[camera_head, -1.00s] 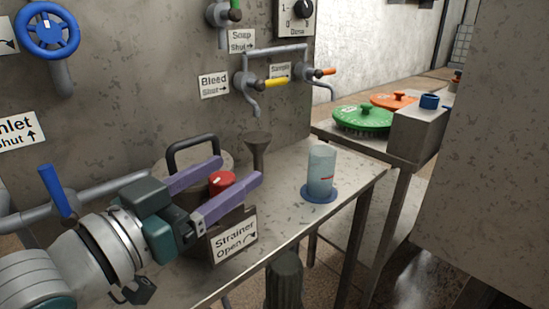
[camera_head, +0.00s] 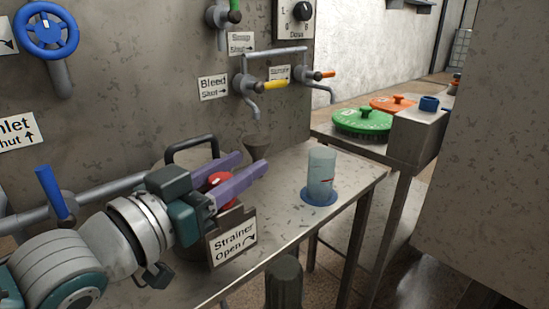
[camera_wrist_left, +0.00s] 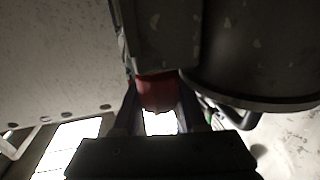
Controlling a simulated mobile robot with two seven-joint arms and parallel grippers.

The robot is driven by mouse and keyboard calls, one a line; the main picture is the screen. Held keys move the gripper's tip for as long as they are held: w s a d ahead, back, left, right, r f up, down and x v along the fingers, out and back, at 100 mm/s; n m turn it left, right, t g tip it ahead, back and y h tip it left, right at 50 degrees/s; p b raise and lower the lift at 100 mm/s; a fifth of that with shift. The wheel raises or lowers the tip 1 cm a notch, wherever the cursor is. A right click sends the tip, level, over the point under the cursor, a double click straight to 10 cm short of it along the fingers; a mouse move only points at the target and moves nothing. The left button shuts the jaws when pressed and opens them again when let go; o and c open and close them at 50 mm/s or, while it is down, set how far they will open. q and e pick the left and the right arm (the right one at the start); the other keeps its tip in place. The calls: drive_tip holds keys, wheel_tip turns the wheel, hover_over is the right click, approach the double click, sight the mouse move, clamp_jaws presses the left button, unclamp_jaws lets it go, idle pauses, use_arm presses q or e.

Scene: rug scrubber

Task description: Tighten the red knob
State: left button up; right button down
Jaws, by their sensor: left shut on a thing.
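The red knob (camera_head: 219,179) sits on the strainer unit, behind the "Strainer Open" sign (camera_head: 233,241) on the bench. My left gripper (camera_head: 250,163) has its two purple fingers on either side of the knob, shut on it, with the tips reaching past it. In the left wrist view the red knob (camera_wrist_left: 157,91) shows between the two dark fingers, under a dark grey part. The fingers and wrist hide part of the knob in the head view. My right gripper is not in view.
A clear cup (camera_head: 321,172) stands on a blue disc to the right. A blue-handled valve (camera_head: 54,190) is left of my arm. Bare bench lies in front of the cup.

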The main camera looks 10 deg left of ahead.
use_arm(q)
clamp_jaws()
drive_tip(key=shift+w+a+r+n+t+y+p, duration=0.1)
drive_tip(key=shift+a+n+t+y+p, duration=0.2)
drive_tip(key=shift+n+y, duration=0.65)
drive_tip(key=shift+a+f+n+t+y+p, duration=0.1)
drive_tip(key=shift+n+t+y+p, duration=0.35)
drive_tip(key=shift+y, duration=0.85)
drive_tip(key=shift+w+a+r+n+t+y+p, duration=0.15)
drive_tip(key=shift+n+y+p, duration=0.25)
drive_tip(key=shift+n+y, duration=0.65)
drive_tip(key=shift+s, duration=0.1)
